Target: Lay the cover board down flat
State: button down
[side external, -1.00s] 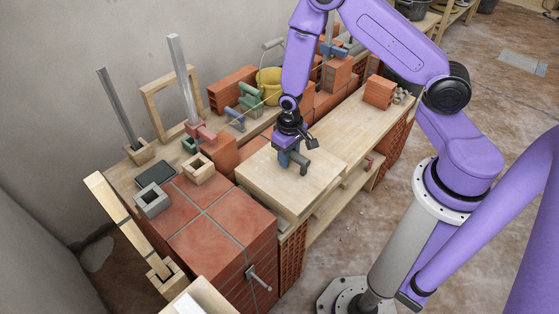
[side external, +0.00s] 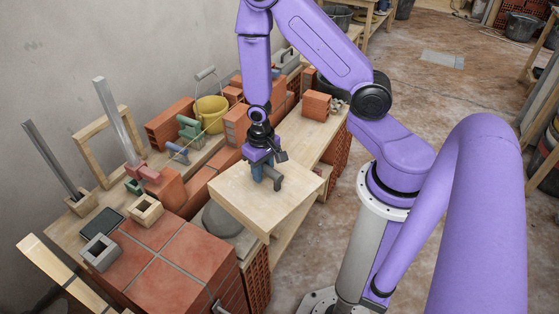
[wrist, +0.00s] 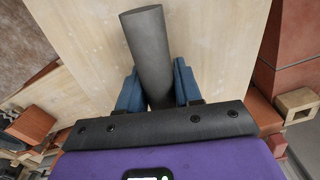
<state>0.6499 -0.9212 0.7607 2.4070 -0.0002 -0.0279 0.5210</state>
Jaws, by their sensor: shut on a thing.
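The cover board (side external: 245,190) is a pale wooden slab with a dark grey bar handle on top. My gripper (side external: 266,176) is above it with its blue fingers shut on the handle. In the wrist view the handle (wrist: 147,40) stands between the two blue fingers (wrist: 158,92), with the pale board (wrist: 215,40) behind it. The board looks roughly level and seems raised above the bench, beside the red tiled block (side external: 165,265). A grey mound (side external: 222,218) shows at its left edge. What lies directly under the board is hidden.
A stack of red bricks (side external: 317,103) stands on the bench behind the board. A yellow bucket (side external: 211,113), a green clamp (side external: 190,132) and brick blocks line the wall side. A wooden collar (side external: 146,211) and grey block (side external: 101,252) sit on the left.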

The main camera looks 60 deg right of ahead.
jog(key=d+f+m, duration=0.1)
jog(key=d+m, duration=1.4)
jog(key=d, duration=1.4)
jog(key=w+d+f, duration=0.9)
jog(key=f, duration=0.4)
jog(key=shift+w, duration=0.4)
jog(key=shift+f, duration=0.2)
jog(key=c, duration=0.8)
grip_release()
jog(key=shift+a, duration=0.1)
jog(key=shift+o, duration=0.2)
